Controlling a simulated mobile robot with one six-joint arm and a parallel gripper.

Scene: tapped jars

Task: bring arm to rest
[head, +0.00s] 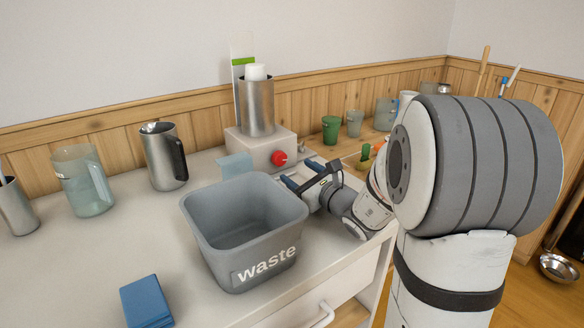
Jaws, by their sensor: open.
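My arm rises from the right side of the head view, with its large grey and white joint in the foreground. The forearm reaches left over the worktop's right part. The stand carries a metal jar (256,105) and a red tap knob (279,158).
A metal jug (162,160), a glass jug (82,180) and a metal cup (15,208) stand at left on the white worktop (70,270). Green cup (330,129) and several other vessels stand behind my arm. The front left worktop is clear.

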